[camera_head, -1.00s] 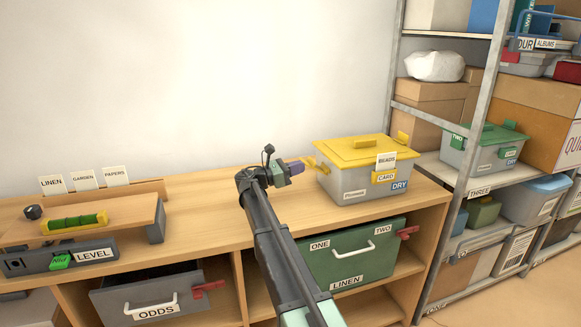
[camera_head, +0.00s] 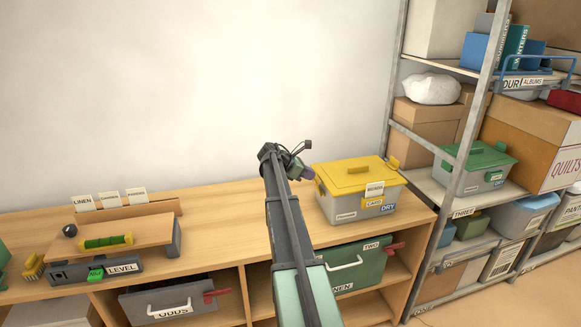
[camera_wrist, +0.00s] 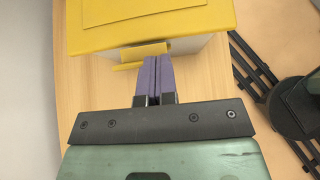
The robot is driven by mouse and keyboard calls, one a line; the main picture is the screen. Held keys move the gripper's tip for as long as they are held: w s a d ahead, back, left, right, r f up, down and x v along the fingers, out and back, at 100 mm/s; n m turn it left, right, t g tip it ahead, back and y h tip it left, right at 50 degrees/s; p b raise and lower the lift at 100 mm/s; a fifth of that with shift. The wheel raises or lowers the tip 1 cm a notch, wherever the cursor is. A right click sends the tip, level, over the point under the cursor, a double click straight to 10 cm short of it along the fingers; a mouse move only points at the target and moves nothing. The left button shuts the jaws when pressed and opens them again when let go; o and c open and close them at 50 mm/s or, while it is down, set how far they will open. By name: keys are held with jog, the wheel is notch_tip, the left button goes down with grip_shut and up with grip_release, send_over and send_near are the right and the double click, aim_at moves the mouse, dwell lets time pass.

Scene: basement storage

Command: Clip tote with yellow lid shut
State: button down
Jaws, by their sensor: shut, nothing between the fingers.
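The grey tote (camera_head: 348,205) with the yellow lid (camera_head: 352,173) stands on the right part of the bench, its lid lying flat on it. A right-hand clip (camera_head: 392,162) sticks out beyond the lid's edge. A yellow left-hand clip (camera_head: 320,187) shows at the left side, near my gripper (camera_head: 307,173). In the wrist view, my gripper's purple fingers (camera_wrist: 155,66) are shut and empty, with their tips at or beside that clip (camera_wrist: 143,51). Whether they touch it, I cannot tell.
A shelf rack (camera_head: 455,170) stands just right of the bench, with a green-lidded tote (camera_head: 477,165) on it.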

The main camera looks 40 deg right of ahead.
jog(key=shift+s+d+r+y+p, duration=0.2)
jog(key=shift+s+d+p, duration=0.1)
jog(key=shift+d, duration=0.2)
jog(key=shift+s+d+r+y+p, duration=0.15)
jog(key=shift+s+d+r+y, duration=0.1)
jog(key=shift+d, duration=0.25)
jog(key=shift+r+p, duration=0.9)
